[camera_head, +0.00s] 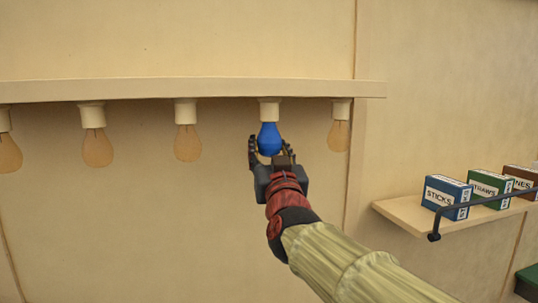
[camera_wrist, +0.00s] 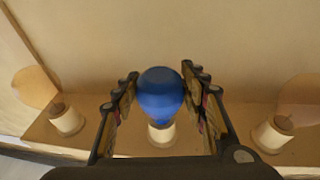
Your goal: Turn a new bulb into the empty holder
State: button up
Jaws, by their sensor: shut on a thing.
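A blue bulb (camera_head: 269,139) hangs upright, with its narrow end up against the white holder (camera_head: 269,110) under the rail. My gripper (camera_head: 270,152) reaches up from below and is shut on the blue bulb, one finger on each side. In the wrist view the blue bulb (camera_wrist: 160,94) sits between my gripper's fingers (camera_wrist: 160,92), in line with the pale holder (camera_wrist: 161,134) behind it. The bulb's neck is mostly hidden there, and I cannot tell how far it is seated in the holder.
Amber bulbs hang in the neighbouring holders, one close on the right (camera_head: 338,136) and one on the left (camera_head: 188,143). The cream rail (camera_head: 230,88) runs above. A shelf (camera_head: 400,210) with several boxes and a dark bar is at the right.

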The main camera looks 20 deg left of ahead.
jog(key=b, duration=0.2)
jog(key=shift+r+n+y+b, duration=0.2)
jog(key=shift+n+y+b, duration=0.1)
jog(key=shift+f+n+g+y+b, duration=0.25)
jog(key=shift+g+y+b, duration=0.2)
jog(key=shift+b, duration=1.45)
jog(key=o, duration=1.3)
jog(key=shift+a+r+p, duration=0.1)
jog(key=shift+r+p, duration=0.1)
jog(key=shift+p, duration=0.55)
jog(key=h+p, duration=0.1)
jog(key=p, duration=0.2)
jog(key=shift+t, duration=0.25)
jog(key=m+h+p, duration=0.1)
jog(key=p, duration=0.2)
jog(key=shift+p, duration=0.3)
jog(key=shift+m+t+h+p, duration=0.35)
jog(key=shift+t+h+p, duration=0.15)
jog(key=shift+p, duration=0.4)
